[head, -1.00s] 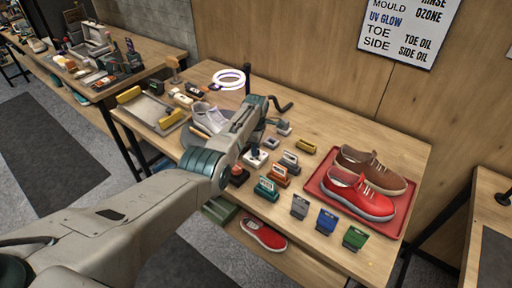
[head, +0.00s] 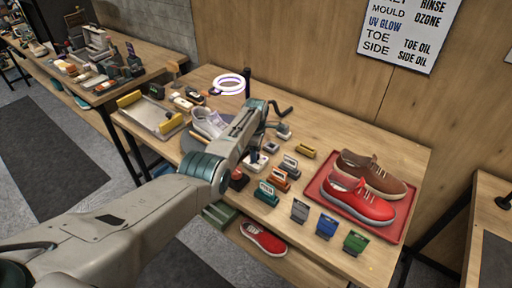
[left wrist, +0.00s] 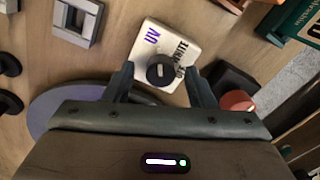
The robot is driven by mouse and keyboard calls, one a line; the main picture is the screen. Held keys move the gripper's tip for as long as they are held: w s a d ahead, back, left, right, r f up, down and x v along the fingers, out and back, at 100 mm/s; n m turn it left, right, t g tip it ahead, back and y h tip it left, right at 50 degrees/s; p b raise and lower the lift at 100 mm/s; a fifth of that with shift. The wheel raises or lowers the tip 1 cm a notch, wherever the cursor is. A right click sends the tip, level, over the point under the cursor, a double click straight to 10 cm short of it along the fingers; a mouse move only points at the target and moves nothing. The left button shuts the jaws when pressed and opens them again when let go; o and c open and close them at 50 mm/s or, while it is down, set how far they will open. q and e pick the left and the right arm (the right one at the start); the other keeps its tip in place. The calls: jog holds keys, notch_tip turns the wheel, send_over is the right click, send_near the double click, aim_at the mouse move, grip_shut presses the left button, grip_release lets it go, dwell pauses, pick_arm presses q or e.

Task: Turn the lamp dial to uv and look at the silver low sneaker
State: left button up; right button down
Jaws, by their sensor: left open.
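The lamp dial is a black knob (left wrist: 161,70) on a white box (left wrist: 178,42) marked UV and WHITE in the left wrist view. My left gripper (left wrist: 158,72) is open, with one finger on each side of the knob; contact is unclear. The box also shows in the head view (head: 254,164) below my left gripper. The silver low sneaker (head: 207,121) stands behind and left of my left arm, partly covered by it. The lamp's ring (head: 230,84) glows white with a purple tinge above and behind the sneaker. My right gripper is out of view.
A red tray (head: 398,232) on the right holds a red sneaker (head: 362,203) and a brown one (head: 376,170). Several small blocks and holders stand between it and the dial. A red sneaker (head: 263,238) lies on the lower shelf. A crank handle (head: 282,109) is behind my gripper.

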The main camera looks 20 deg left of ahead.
pick_arm(q)
notch_tip(320, 180, up, 11)
jog(key=b, duration=0.1)
dwell(0.4)
jog(key=shift+f, duration=0.2)
